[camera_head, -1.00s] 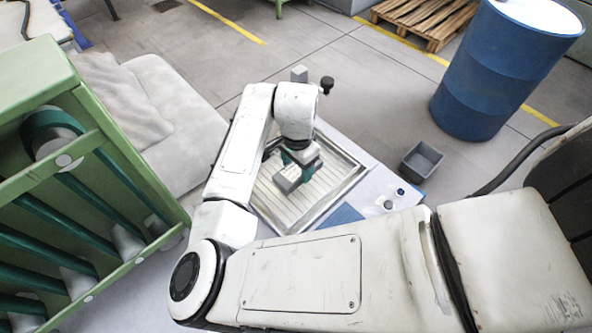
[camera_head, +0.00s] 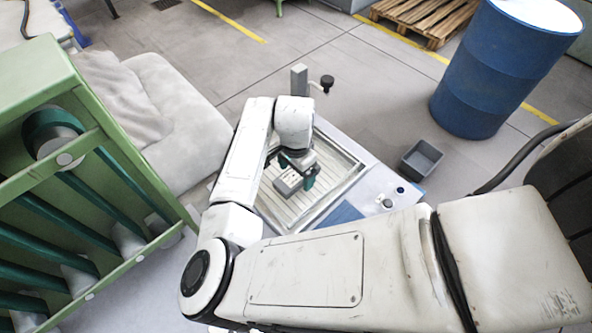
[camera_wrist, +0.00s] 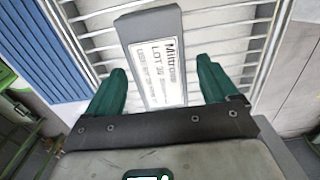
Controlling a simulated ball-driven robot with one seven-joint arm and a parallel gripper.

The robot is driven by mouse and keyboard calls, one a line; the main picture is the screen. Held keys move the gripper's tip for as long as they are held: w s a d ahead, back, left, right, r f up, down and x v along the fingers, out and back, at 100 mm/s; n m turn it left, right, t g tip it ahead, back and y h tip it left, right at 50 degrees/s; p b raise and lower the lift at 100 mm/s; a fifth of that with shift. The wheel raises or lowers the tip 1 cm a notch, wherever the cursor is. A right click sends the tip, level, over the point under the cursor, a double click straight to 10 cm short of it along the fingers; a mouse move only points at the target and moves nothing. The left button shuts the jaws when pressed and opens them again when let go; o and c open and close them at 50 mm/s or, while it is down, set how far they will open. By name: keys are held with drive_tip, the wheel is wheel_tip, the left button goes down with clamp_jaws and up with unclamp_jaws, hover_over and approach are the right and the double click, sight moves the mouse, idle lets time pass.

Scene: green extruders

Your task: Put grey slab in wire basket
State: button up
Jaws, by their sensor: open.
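The grey slab (camera_wrist: 155,62), with a white printed label, shows between my fingers in the wrist view. My gripper (camera_wrist: 160,66) is open, with a green finger on either side and a gap between each finger and the slab. The wire basket (camera_wrist: 272,40) is the framed grid of thin pale bars behind the slab; I cannot tell whether the slab touches the bars. In the head view the basket (camera_head: 338,165) lies under my gripper (camera_head: 297,180). A grey blocky shape shows at the fingers there, too small to identify surely.
A blue ribbed panel (camera_wrist: 45,50) borders the basket. A small grey bin (camera_head: 421,159) and a blue drum (camera_head: 500,75) stand to the right. A green rack (camera_head: 70,200) and a pale cushion (camera_head: 185,125) are at left. A grey post (camera_head: 298,80) stands behind the basket.

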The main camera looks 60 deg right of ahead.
sight(296, 174)
wheel_tip(296, 174, up, 12)
drive_tip(key=b, duration=0.1)
drive_tip(key=d+r+n+t+h, duration=0.2)
drive_tip(key=d+r+n+h, duration=0.35)
drive_tip(key=d, duration=0.65)
drive_tip(key=s+a+f+n+y, duration=0.1)
drive_tip(key=s+a+f+n, duration=0.3)
drive_tip(key=a+f+n, duration=0.1)
drive_tip(key=s+a+f+n+y, duration=0.2)
drive_tip(key=s+a+f+n, duration=0.3)
drive_tip(key=a, duration=0.5)
drive_tip(key=s+a+f+n+g+y, duration=0.1)
drive_tip(key=s+a+f+n+y, duration=0.1)
drive_tip(key=s+a+f+n, duration=0.3)
drive_tip(key=shift+a+f, duration=1.6)
drive_tip(key=shift+f, duration=0.1)
